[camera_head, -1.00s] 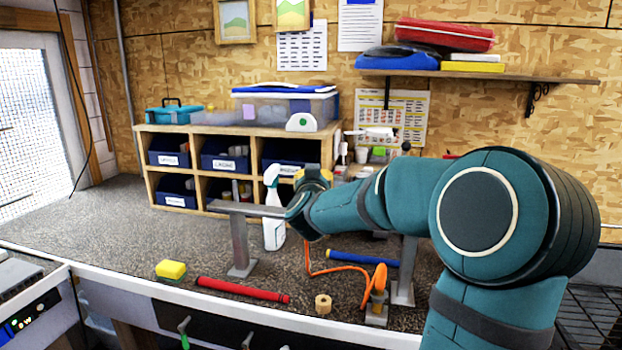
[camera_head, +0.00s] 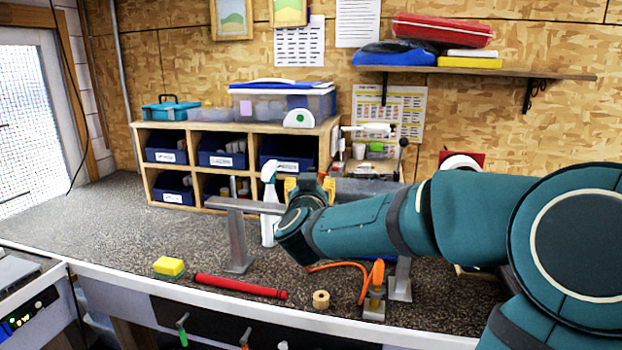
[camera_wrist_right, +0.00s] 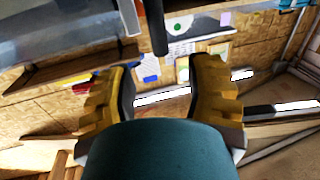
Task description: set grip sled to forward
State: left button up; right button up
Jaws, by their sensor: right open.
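A metal stand with a flat rail (camera_head: 235,204) and an upright post (camera_head: 238,245) stands on the bench. A grey long body (camera_head: 370,188) shows just right of my right gripper (camera_head: 309,184), partly hidden by my arm. I cannot tell which part is the grip sled or how it is set. My right gripper is at the rail's height, its yellow fingers pointing away. In the right wrist view my right gripper (camera_wrist_right: 165,66) is open with nothing between its fingers. A dark rod (camera_wrist_right: 157,30) shows beyond them; contact is not visible. My left gripper is not in view.
The bench's left side is clear.

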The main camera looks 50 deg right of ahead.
jog(key=v, duration=0.4)
dwell(0.5)
